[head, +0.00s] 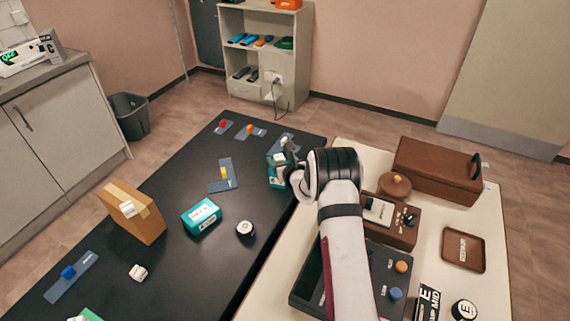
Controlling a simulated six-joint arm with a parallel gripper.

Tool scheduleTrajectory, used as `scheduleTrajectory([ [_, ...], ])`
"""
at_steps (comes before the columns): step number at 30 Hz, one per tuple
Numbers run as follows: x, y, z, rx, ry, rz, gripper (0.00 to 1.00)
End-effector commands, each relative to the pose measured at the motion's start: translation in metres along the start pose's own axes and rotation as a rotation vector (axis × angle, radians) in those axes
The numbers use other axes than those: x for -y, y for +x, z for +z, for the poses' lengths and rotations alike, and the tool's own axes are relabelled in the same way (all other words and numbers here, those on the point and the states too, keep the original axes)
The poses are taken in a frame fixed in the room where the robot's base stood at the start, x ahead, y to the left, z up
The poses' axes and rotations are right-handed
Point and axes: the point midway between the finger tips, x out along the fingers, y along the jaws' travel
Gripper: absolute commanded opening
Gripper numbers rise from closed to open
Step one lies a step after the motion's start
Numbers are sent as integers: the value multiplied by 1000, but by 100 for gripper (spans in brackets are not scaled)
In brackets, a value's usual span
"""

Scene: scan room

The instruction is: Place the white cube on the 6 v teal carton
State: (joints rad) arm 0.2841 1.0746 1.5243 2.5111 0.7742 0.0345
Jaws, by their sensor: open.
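A teal carton (202,217) with a white label stands on the black table; its print is too small to read. A second teal carton (276,174) is farther back, partly hidden by my gripper. My gripper (288,158) is open beside and above this second carton. A small white block (284,141) shows just behind the gripper, near a blue strip; I cannot tell whether it rests on the strip, on the carton or between the fingers. Another whitish block (138,272) with dark marks lies at the front left of the black table.
Blue strips with red (222,124), orange (249,129), yellow (224,173) and blue (68,272) pieces lie on the black table. A brown carton (132,213) and round black-and-white piece (245,228) stand there. The pale table at right holds a brown case (437,170) and tray (463,250).

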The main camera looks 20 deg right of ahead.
Motion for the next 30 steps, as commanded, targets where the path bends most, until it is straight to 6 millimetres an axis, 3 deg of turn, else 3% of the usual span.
scheduleTrajectory([
  [9,0,-81,1,0,1,-2,66],
  [12,0,-99,0,0,0,-2,66],
  [20,-6,-111,6,8,-18,20,66],
  [23,-56,-130,47,71,-159,186,66],
  [25,-124,-170,85,141,-364,412,66],
  [26,-156,-197,96,170,-474,526,66],
  [27,-197,-239,101,200,-633,685,66],
  [29,-244,-308,89,223,-891,917,66],
  [30,-260,-354,72,219,-1068,1057,66],
])
